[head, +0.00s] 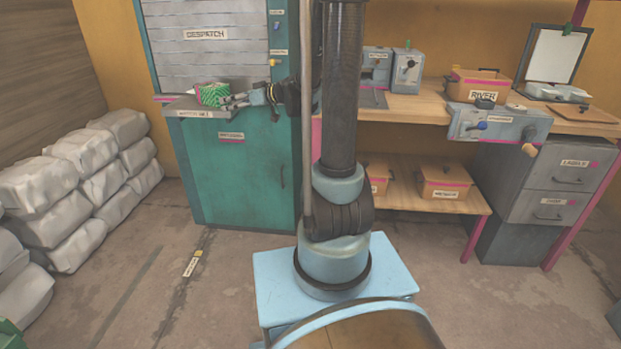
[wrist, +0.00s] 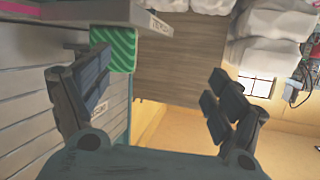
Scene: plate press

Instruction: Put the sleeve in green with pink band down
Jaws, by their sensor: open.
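The green striped sleeve (head: 212,95) stands on the grey ledge (head: 183,108) in front of the despatch shutter. A pink edge shows at its upper left in the head view. My gripper (head: 232,101) is just to the right of the sleeve, pointing left, with its fingers open. In the wrist view the sleeve (wrist: 116,48) lies ahead, beyond the left finger's tip. The open gap between the fingers (wrist: 158,80) is empty. The wrist picture looks turned over, and the sleeve meets the ledge (wrist: 80,12) at the top. I cannot tell whether a finger touches the sleeve.
The DESPATCH shutter (head: 206,60) rises behind the ledge, above a teal cabinet (head: 235,170). White sacks (head: 85,150) are stacked at the left. A workbench (head: 420,108) with machines and a RIVER box (head: 482,86) stands at the right. Floor is open between the sacks and cabinet.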

